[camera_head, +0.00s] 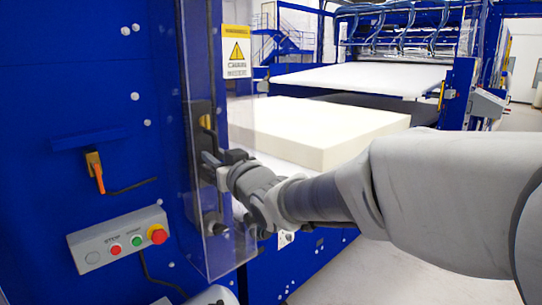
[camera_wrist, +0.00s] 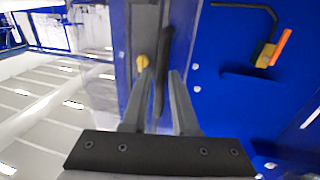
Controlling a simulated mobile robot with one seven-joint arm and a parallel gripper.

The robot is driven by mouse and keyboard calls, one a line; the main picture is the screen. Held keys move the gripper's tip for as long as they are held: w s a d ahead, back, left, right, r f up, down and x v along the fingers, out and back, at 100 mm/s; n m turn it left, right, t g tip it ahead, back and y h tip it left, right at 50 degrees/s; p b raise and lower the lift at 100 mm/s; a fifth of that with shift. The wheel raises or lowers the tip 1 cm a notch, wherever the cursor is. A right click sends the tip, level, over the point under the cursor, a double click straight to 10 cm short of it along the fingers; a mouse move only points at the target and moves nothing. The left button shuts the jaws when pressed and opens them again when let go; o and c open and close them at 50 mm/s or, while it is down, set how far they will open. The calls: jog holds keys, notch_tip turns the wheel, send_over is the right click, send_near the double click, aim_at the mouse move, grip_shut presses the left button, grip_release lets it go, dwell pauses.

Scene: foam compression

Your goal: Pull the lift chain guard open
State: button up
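The lift chain guard (camera_head: 241,195) is a clear panel standing upright beside the blue machine wall, with dark and grey fittings showing behind it. My gripper (camera_head: 208,160) is at the guard on its left side in the head view, partly seen through the clear panel. In the wrist view, the two grey fingers of my gripper (camera_wrist: 162,74) stand apart on either side of a slim black handle (camera_wrist: 164,50). Narrow gaps seem to show between the fingers and the handle. Whether either finger touches it is hard to tell.
A control box (camera_head: 118,240) with buttons is on the blue wall at lower left, below an orange-handled switch (camera_head: 97,172). A thick foam block (camera_head: 316,130) lies behind my arm. Open floor is at lower right.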

grip_shut()
dwell(1.4)
